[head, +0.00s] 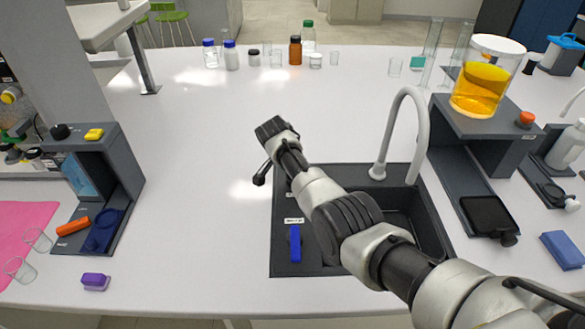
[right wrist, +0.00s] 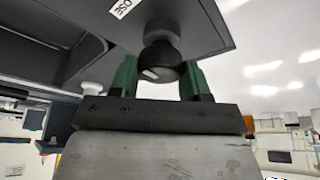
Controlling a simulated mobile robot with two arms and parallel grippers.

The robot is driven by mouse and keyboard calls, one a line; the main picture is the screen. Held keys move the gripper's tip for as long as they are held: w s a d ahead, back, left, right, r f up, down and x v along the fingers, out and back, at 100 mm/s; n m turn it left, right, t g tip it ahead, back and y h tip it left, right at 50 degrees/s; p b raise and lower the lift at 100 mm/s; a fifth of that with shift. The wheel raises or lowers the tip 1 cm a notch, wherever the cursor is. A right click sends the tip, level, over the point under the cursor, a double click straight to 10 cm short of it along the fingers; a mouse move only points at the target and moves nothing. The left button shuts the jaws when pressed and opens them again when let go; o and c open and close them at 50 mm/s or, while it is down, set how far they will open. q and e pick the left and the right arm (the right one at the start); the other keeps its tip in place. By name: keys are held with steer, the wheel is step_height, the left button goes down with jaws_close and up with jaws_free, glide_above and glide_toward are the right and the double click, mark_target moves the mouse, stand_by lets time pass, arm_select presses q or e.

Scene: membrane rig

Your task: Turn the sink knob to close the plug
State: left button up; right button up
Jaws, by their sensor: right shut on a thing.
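The dark round sink knob (right wrist: 163,66) shows in the right wrist view beside a white label ending in "OSE". My right gripper (right wrist: 157,74) has its green fingers on either side of it and is shut on it. In the head view my right arm comes in from the lower right and reaches over the left part of the dark sink (head: 395,225). The arm hides the knob and fingertips there. The plug cannot be made out. My left gripper is not in view.
A blue handle (head: 294,243) stands on the sink's front left. The white faucet (head: 417,125) curves up behind the basin. A stand with a beaker of orange liquid (head: 478,90) is to the right. Bottles stand at the back. The tabletop left of the sink (head: 205,215) is clear.

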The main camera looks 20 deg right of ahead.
steer(key=o, duration=0.9)
steer(key=shift+a+r, duration=0.2)
steer(key=shift+r, duration=0.3)
steer(key=v, duration=0.9)
steer(key=shift+s+r+b, duration=0.15)
steer(key=shift+r+b, duration=0.15)
steer(key=shift+r, duration=0.05)
steer(key=shift+a, duration=0.1)
